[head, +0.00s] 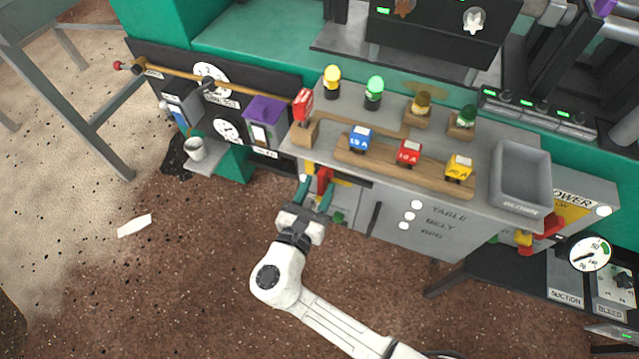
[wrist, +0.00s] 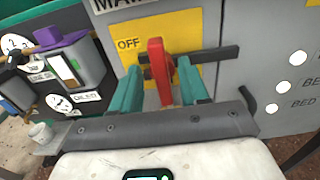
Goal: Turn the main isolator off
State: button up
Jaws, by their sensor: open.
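The main isolator has a red handle (wrist: 157,62) on a yellow plate (wrist: 185,28) marked OFF at its left. The handle stands roughly upright in the wrist view, with a dark horizontal bar (wrist: 218,54) at its right. My gripper (wrist: 159,70) is open, with one teal finger on each side of the red handle. A small gap seems to show on each side; contact cannot be told. My gripper (head: 314,190) partly covers the isolator in the head view.
The grey cabinet (head: 395,235) carries fuse-like coloured blocks and lamps on top. A grey bin (head: 522,175) stands at its right. A purple-lidded oiler (head: 264,115) and a white mug (head: 195,149) are to the left. The brown floor before the cabinet is mostly clear.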

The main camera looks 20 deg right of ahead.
jog(key=shift+x, duration=0.9)
jog(key=shift+c, duration=0.2)
grip_shut()
